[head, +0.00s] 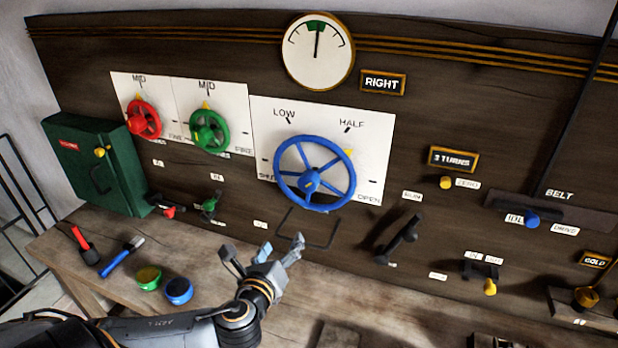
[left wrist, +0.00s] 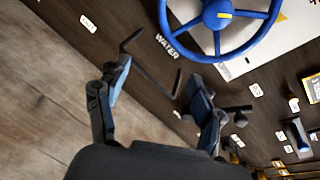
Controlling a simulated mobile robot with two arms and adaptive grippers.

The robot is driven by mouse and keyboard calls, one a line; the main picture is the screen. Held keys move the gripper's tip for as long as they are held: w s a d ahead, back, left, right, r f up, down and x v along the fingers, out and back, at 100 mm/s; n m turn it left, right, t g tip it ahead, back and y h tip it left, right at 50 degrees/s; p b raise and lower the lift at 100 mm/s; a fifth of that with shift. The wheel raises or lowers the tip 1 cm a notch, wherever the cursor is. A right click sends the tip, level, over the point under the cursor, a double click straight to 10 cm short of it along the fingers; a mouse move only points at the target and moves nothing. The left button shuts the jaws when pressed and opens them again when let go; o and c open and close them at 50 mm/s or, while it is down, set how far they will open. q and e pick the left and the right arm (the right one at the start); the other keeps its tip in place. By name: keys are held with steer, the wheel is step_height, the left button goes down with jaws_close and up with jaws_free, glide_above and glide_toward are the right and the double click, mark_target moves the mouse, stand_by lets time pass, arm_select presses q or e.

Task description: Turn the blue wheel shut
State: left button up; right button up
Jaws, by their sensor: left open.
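The blue wheel (head: 311,181) is a spoked handwheel on a white dial plate (head: 379,131) marked LOW, HALF and OPEN, with a partly hidden mark at the left. A yellow pointer shows at the wheel's upper right, between HALF and OPEN. The wheel is cut off at the top of the left wrist view (left wrist: 217,14). My left gripper (head: 262,254) is open and empty, below and left of the wheel and apart from it. Its spread fingers also show in the left wrist view (left wrist: 160,82). My right gripper is not in view.
A black wire bracket (head: 309,243) by a WATER label lies between gripper and wheel. Red (head: 146,119) and green (head: 210,130) wheels are at the left. A black lever (head: 401,240) is at the right.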

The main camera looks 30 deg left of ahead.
mark_target(306, 187)
arm_select(q)
step_height(306, 187, up, 8)
steer(key=w+f+m+t+h+p, duration=0.1)
steer(key=w+m+t, duration=0.2)
steer(key=m, duration=0.4)
steer(key=p+x, duration=0.4)
steer(key=x, duration=0.7)
steer(key=shift+d, duration=0.2)
steer(key=shift+w+a, duration=0.15)
steer(key=shift+w, duration=0.5)
steer(key=shift+c, duration=0.2)
steer(key=c, duration=1.1)
